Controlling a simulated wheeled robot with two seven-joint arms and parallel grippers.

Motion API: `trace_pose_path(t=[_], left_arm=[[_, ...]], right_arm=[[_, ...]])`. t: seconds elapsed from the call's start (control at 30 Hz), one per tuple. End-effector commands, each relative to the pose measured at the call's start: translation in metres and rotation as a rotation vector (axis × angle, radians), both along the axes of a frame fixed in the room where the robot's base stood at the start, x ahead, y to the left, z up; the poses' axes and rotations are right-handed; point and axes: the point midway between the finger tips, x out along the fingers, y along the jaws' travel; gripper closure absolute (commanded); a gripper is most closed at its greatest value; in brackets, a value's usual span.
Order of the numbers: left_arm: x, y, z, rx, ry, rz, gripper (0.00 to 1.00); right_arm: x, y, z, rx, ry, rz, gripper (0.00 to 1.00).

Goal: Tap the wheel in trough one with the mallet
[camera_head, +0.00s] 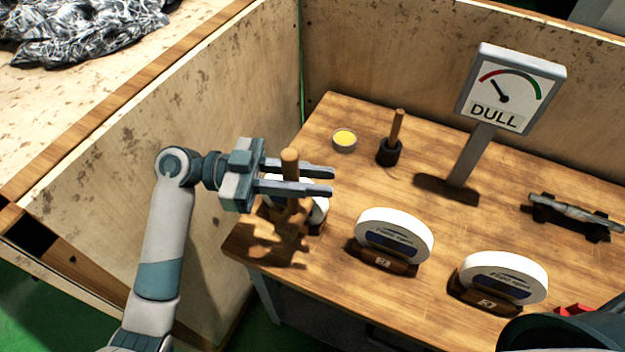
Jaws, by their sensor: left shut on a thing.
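My left gripper (331,181) is shut on a wooden mallet (290,160), whose handle stands up between the fingers. The mallet's lower end hangs in front of the leftmost white wheel (318,208) and hides part of it and its trough's label. I cannot tell whether mallet and wheel touch. A second white wheel (397,232) stands in a wooden trough (385,261) marked 2, and a third wheel (508,275) stands in a trough (485,302) marked 3. My right gripper is not in view.
A gauge sign (510,90) reading DULL stands behind the wheels. A round yellow-topped tin (344,140) and a wooden-handled tool with a black base (389,152) stand at the back. A metal bar (575,212) lies on a dark rest at right. Wooden panels bound the table (335,110).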

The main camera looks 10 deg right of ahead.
Motion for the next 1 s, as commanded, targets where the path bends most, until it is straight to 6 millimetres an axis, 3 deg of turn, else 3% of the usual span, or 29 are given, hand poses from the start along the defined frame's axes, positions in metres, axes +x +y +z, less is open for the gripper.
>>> trace_pose_path(t=[1.0], left_arm=[[-0.056,0.041,0.000,-0.001,0.000,0.000,1.00]], right_arm=[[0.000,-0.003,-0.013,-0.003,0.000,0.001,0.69]])
